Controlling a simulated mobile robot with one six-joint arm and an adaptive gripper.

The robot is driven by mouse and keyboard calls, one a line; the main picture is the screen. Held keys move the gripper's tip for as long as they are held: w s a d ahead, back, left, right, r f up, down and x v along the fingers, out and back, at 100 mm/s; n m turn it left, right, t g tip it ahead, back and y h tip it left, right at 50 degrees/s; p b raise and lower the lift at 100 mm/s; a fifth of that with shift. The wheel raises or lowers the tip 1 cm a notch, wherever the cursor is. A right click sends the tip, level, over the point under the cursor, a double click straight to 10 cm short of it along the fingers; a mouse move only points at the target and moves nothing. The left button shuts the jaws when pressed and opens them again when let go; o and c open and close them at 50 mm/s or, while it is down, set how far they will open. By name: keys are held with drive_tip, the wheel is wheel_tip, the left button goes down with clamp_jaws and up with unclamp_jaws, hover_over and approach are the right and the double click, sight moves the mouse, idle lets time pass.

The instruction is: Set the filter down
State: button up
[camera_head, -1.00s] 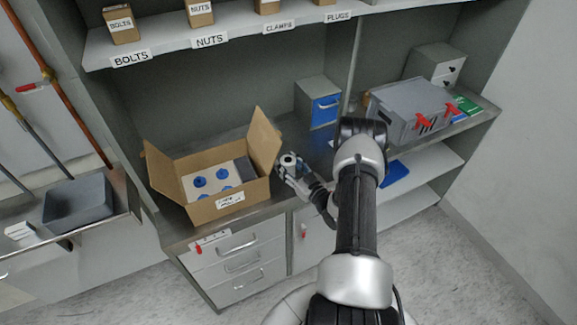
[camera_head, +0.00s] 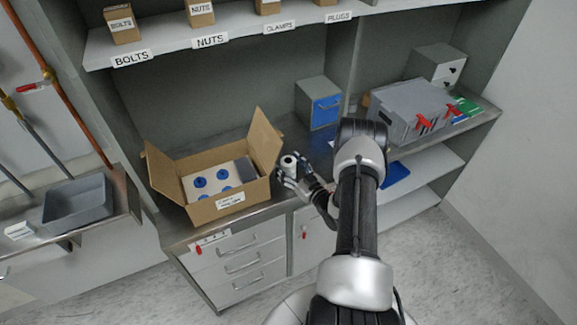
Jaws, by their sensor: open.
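The filter (camera_head: 289,162) is a small white cylinder with a dark hole in its top. It stands upright on the bench, just right of the open cardboard box. My gripper (camera_head: 288,174) is open around or beside the filter, with its fingers low near the bench top. Whether any finger touches the filter is too small to tell. The cardboard box (camera_head: 228,205) holds a light insert with several blue round pieces and a dark area at its right.
A grey cabinet with a blue drawer (camera_head: 326,109) stands behind my gripper. A grey case with red latches (camera_head: 402,108) is at the right. A grey tray (camera_head: 78,203) is at the left. Bench top (camera_head: 290,135) is clear behind the filter.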

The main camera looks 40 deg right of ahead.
drive_tip(key=shift+r, duration=0.25)
drive_tip(key=s+p, duration=0.1)
drive_tip(key=s, duration=1.1)
drive_tip(key=shift+a, duration=0.25)
drive_tip(key=shift+f, duration=0.1)
